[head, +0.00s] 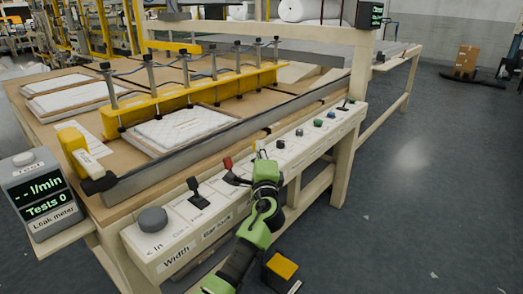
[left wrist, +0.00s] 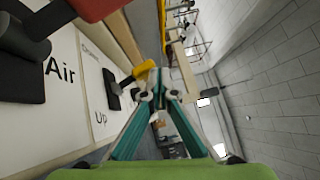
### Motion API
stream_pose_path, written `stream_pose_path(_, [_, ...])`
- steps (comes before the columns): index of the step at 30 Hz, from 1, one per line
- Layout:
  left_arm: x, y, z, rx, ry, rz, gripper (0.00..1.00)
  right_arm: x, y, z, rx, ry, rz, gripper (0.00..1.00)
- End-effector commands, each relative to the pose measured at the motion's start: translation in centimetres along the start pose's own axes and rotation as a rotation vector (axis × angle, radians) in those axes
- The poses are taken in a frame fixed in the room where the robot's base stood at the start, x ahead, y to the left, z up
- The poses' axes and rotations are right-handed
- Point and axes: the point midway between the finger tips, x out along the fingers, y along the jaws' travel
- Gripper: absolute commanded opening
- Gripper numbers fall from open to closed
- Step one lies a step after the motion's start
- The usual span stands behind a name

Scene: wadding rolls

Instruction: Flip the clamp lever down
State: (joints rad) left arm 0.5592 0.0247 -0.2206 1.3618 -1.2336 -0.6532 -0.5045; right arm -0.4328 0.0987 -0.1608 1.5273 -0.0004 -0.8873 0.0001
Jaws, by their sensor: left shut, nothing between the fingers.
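A black lever (head: 194,187) with a dark T-shaped handle stands up from the white control panel (head: 183,231); the small label at its base is too blurred to read. I cannot tell for sure that it is the clamp lever. My left gripper (head: 261,157) is farther right along the panel, past a red-ended lever (head: 228,164). The gripper is shut and empty. In the left wrist view its fingertips (left wrist: 157,94) are close to a yellow-ended lever (left wrist: 145,70) beside the label "Up"; whether they touch is unclear. My right gripper is not in view.
A grey knob (head: 152,219) is at the panel's near end, and several more controls run toward its far end. Behind the panel are a grey rail (head: 190,154), white quilted pads (head: 180,128) and a yellow clamp bar (head: 205,91). A leak meter (head: 38,194) stands at left.

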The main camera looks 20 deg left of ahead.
Motion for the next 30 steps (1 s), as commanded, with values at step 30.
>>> stream_pose_path(30, [-7.7, 0.1, 0.0, -0.003, 0.001, 0.003, 0.0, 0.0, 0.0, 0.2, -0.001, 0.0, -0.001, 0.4])
